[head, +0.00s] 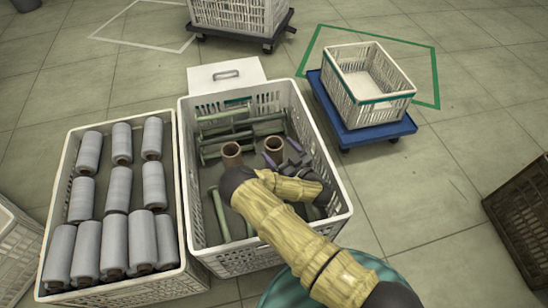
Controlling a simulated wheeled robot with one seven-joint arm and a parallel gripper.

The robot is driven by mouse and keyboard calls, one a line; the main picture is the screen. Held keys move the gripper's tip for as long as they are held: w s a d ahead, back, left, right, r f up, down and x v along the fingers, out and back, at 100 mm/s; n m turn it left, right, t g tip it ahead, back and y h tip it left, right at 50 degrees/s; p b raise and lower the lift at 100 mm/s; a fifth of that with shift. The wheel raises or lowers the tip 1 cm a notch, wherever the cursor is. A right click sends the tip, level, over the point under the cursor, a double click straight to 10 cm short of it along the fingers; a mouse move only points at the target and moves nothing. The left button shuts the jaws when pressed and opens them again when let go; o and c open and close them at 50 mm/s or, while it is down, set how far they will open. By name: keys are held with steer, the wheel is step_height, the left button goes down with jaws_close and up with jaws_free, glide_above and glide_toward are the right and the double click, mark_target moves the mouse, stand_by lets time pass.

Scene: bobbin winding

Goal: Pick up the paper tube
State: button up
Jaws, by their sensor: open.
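Two brown paper tubes stand in the white slatted crate (337,205) in the middle: one on the left (231,154) and one on the right (273,147). My gripper (281,155) is inside the crate, with its dark, purple-edged jaws open right at the right tube. The jaws hide part of that tube, and I cannot tell whether they touch it. The left tube stands apart from the jaws, its lower part partly behind my arm. Several green rods or spools lie in the same crate.
A crate of grey wound bobbins (117,187) adjoins on the left. An empty white crate (366,72) sits on a blue dolly (375,133) at the upper right. A brown crate (522,215) stands at the right edge. Floor between them is clear.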

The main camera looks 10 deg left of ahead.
mark_target(269, 139)
steer(key=b+x, duration=0.2)
steer(key=x, duration=0.2)
steer(key=shift+w+a+f, duration=0.1)
steer(key=shift+a+f, duration=0.05)
steer(key=shift+f, duration=0.05)
steer(key=shift+w+a+r, duration=0.15)
steer(key=shift+w+a, duration=0.2)
steer(key=c, duration=1.3)
steer(key=shift+c, duration=0.2)
steer(key=shift+r, duration=0.15)
step_height(269, 139, up, 18)
steer(key=p, duration=0.8)
